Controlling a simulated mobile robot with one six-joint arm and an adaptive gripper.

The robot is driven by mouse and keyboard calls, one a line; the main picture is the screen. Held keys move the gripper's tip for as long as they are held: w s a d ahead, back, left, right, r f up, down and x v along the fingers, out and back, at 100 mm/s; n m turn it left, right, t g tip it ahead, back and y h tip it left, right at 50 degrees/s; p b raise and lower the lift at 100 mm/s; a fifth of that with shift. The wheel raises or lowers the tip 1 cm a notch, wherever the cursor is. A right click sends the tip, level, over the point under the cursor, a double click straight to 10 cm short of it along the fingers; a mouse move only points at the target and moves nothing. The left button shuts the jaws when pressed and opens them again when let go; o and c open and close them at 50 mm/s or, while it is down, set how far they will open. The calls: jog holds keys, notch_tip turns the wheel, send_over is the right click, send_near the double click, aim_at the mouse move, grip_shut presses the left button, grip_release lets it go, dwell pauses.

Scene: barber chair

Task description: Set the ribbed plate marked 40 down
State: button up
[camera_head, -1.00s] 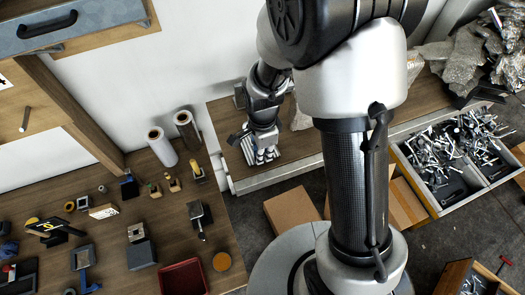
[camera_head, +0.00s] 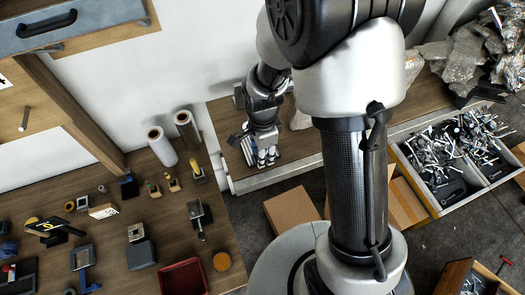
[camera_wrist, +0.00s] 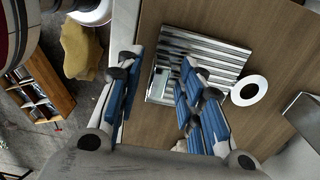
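The ribbed plate (camera_wrist: 207,62) is a silver, parallel-grooved piece lying on the brown wooden bench top in the wrist view. No number can be read on it. My gripper (camera_wrist: 165,90) has two fingers with blue pads, standing apart with a gap between them. The right finger overlaps the plate in the picture and hides part of it; the left finger is clear of the plate's left edge. I cannot tell whether a finger touches the plate. In the head view my gripper (camera_head: 266,158) is low over the bench, and the plate is hard to make out there.
A white ring-shaped object (camera_wrist: 249,91) stands right of the plate. The wooden bench (camera_head: 310,143) has bare room around my gripper. A drawer of metal tools (camera_head: 455,150) and rocks (camera_head: 460,60) are at right; a tool-covered table (camera_head: 115,225) is at left.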

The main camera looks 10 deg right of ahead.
jog(key=s+d+r+n+t+p, duration=0.1)
jog(key=s+d+r+n, duration=0.15)
jog(key=r, duration=0.85)
jog(key=s+d+r+n+t, duration=0.1)
jog(key=s+r+n, duration=0.2)
jog(key=r, duration=0.7)
jog(key=s+d+r+n+t, duration=0.2)
jog(key=s+r+n, duration=0.4)
jog(key=s+n, duration=0.4)
jog(key=shift+s+d+t, duration=0.3)
jog(key=shift+s+d, duration=0.15)
jog(key=shift+d, duration=0.35)
notch_tip(320, 180, down, 19)
jog(key=b, duration=1.9)
